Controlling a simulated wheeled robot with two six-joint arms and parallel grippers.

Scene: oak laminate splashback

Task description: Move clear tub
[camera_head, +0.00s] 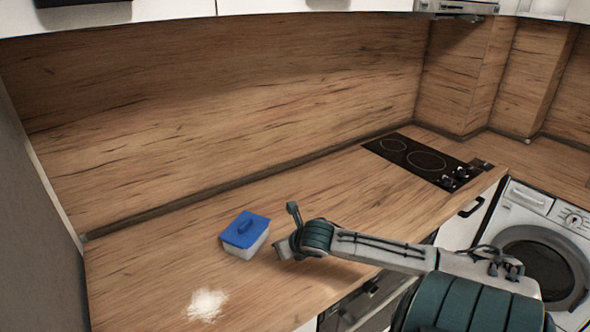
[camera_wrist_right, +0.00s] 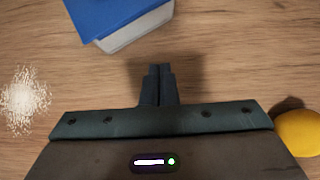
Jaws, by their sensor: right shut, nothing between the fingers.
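In the right wrist view the tub's pale side (camera_wrist_right: 135,32) and blue lid (camera_wrist_right: 105,14) show at the top left, partly cut off by the frame. My right gripper (camera_head: 281,250) is just to the right of the tub in the head view. In the right wrist view its fingertips (camera_wrist_right: 157,68) are together and empty, with a gap between them and the tub. My left gripper is not in view.
A patch of white powder (camera_head: 206,304) lies on the counter (camera_head: 150,265) near the front; it also shows in the right wrist view (camera_wrist_right: 24,100). A yellow round object (camera_wrist_right: 299,132) sits right of my right gripper. A black hob (camera_head: 410,156) is farther right. The counter's back left is clear.

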